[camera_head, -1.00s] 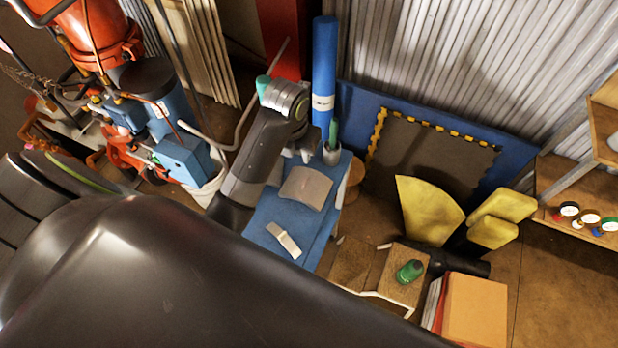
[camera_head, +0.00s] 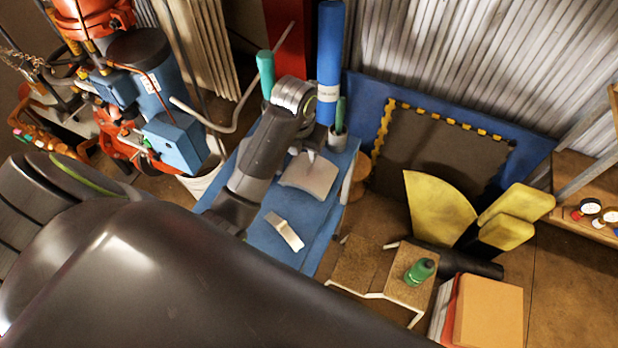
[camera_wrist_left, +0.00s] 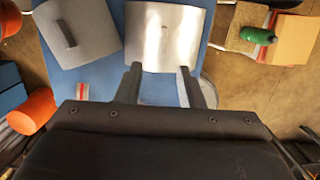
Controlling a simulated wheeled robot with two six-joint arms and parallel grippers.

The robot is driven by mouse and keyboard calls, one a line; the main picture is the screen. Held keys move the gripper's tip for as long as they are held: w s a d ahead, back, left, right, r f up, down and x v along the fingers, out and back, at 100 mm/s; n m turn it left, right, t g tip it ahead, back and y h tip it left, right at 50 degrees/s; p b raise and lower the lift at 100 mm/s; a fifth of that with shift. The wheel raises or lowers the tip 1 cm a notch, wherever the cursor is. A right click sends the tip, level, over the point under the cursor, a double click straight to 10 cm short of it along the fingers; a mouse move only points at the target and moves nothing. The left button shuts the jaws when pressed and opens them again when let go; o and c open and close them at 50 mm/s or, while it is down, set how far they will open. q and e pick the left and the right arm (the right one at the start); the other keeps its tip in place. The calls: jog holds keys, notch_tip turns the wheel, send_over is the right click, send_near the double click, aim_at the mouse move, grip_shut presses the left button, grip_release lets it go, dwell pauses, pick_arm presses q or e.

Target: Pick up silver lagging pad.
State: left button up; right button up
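The silver lagging pad (camera_head: 310,175) is a pale grey, slightly curved sheet lying on the blue tabletop (camera_head: 325,212). It also shows in the left wrist view (camera_wrist_left: 163,35), upper middle. My left gripper (camera_head: 310,150) hangs at the pad's far edge in the head view. In the left wrist view my left gripper (camera_wrist_left: 157,70) has its two fingers well apart with nothing between them, their tips at the pad's near edge. Contact cannot be told. My right gripper is not in view.
A smaller pale piece (camera_head: 285,230) lies on the tabletop. A grey pad with a dark strip (camera_wrist_left: 80,32) is left of the silver pad in the wrist view. A blue roll (camera_head: 329,65) and a cup (camera_head: 338,138) stand behind. A green bottle (camera_head: 420,271) stands right.

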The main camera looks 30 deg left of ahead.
aim_at(309, 165)
pick_arm(q)
jog(key=f, duration=0.2)
jog(key=shift+w+f, duration=0.2)
jog(key=shift+f, duration=0.15)
jog(key=shift+w+d+f+p, duration=0.15)
jog(key=shift+w+f, duration=0.15)
jog(key=shift+f, duration=0.55)
jog(key=shift+w+f+p, duration=0.1)
jog(key=shift+w+f, duration=0.2)
jog(key=shift+f, duration=0.6)
jog(key=shift+w+d+f+p, duration=0.15)
jog(key=shift+w+f, duration=0.15)
jog(key=shift+f, duration=0.55)
jog(key=shift+a, duration=0.1)
grip_shut()
